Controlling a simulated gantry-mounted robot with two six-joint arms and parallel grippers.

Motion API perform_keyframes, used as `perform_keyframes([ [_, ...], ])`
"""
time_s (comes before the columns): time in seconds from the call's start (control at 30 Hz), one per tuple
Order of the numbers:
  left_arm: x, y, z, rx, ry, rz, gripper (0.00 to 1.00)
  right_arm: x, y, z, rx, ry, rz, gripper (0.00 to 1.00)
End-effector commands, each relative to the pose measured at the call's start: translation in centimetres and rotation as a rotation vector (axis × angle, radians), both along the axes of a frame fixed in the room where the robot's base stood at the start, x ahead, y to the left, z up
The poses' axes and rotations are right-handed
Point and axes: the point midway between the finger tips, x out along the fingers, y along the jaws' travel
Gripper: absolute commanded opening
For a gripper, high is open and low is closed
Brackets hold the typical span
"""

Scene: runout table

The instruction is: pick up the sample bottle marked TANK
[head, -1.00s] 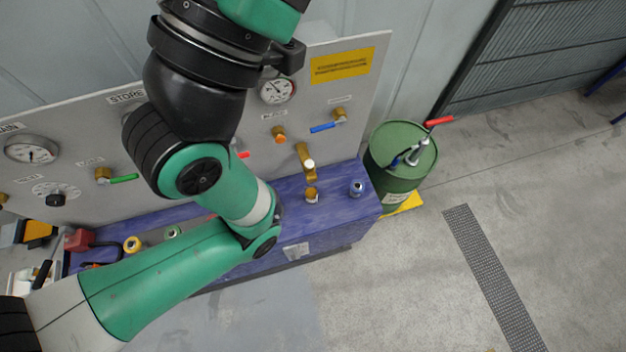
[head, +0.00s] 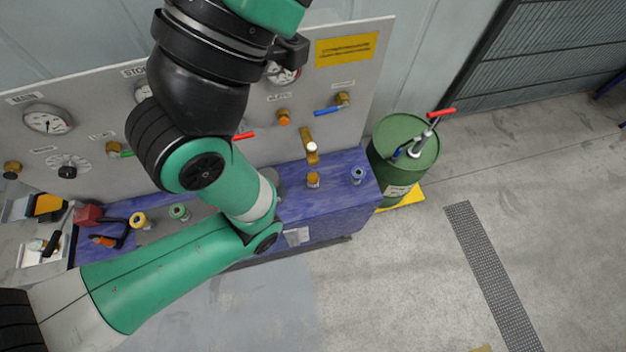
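Several small sample bottles stand on the blue bench (head: 345,215). A bottle with a yellow ring (head: 140,221) and one with a green ring (head: 179,212) are at the left. A bottle with an orange-brown top (head: 313,181) stands below the brass spout (head: 311,155). A blue-topped bottle (head: 357,176) is near the right end. Their markings are too small to read, so I cannot tell which is marked TANK. My green arm crosses the left and middle of the head view and covers part of the bench. Neither gripper shows.
A grey panel with gauges (head: 47,119) and valve handles rises behind the bench. A red device (head: 88,215) and a tray (head: 45,245) are at the far left. A green drum (head: 396,165) with a red-handled pump stands right of the bench. The floor at right is mostly clear.

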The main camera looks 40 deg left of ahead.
Motion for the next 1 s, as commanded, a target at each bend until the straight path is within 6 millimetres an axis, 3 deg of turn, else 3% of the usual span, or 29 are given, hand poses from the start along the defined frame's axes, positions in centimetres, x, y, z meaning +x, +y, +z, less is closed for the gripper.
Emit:
perform_keyframes([
  [0.13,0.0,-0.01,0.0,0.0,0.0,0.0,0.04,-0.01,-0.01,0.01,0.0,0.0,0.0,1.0],
  [0.63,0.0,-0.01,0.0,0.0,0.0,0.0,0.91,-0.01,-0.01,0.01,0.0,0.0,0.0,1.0],
  [1.0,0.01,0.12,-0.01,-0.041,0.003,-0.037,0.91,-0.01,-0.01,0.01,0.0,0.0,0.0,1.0],
])
